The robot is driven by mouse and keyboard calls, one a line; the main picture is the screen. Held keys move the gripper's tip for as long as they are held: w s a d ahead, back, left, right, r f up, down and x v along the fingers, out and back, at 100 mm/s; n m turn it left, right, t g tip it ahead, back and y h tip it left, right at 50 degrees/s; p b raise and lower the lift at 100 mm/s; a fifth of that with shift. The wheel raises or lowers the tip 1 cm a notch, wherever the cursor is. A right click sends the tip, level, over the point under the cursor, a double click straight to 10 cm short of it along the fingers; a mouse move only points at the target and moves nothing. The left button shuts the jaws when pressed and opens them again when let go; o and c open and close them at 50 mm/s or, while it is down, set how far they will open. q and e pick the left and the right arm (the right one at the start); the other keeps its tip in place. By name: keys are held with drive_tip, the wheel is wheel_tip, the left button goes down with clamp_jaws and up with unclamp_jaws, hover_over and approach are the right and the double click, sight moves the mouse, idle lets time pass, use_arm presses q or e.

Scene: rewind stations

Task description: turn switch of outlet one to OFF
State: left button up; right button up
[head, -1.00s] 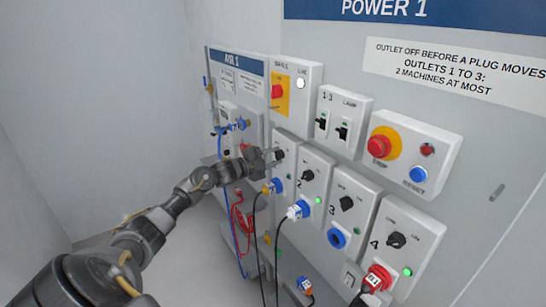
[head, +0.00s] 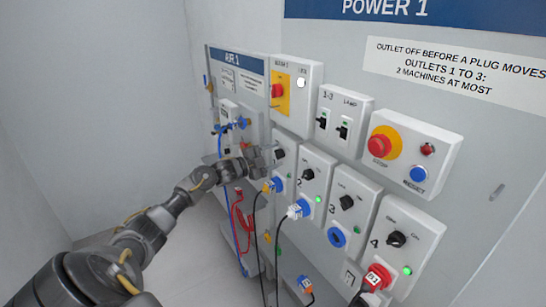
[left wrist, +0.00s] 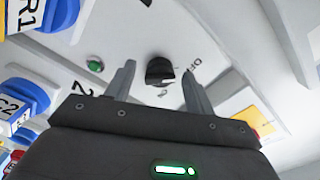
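Outlet one (head: 284,172) is the leftmost white box of the lower row. Its black rotary switch (head: 279,153) also shows in the left wrist view (left wrist: 159,70), with an OFF label (left wrist: 195,68) beside it. My left gripper (head: 270,155) is in front of that switch. In the left wrist view its two fingers (left wrist: 158,88) are apart, with the knob seen in the gap beyond them and nothing held. A green lamp (left wrist: 95,65) near the knob looks dull. I cannot tell the exact knob position. My right gripper is not in view.
A blue plug (head: 275,186) sits in outlet one. Outlet two (head: 320,178) has a blue plug (head: 299,209) and a lit green lamp. A red stop button (head: 379,146) and breaker switches (head: 343,129) are above. Cables hang below the outlets.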

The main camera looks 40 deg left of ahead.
use_arm(q)
drive_tip(key=b+v, duration=0.3)
drive_tip(key=v, duration=0.8)
drive_tip(key=shift+w, duration=0.1)
idle(0.5)
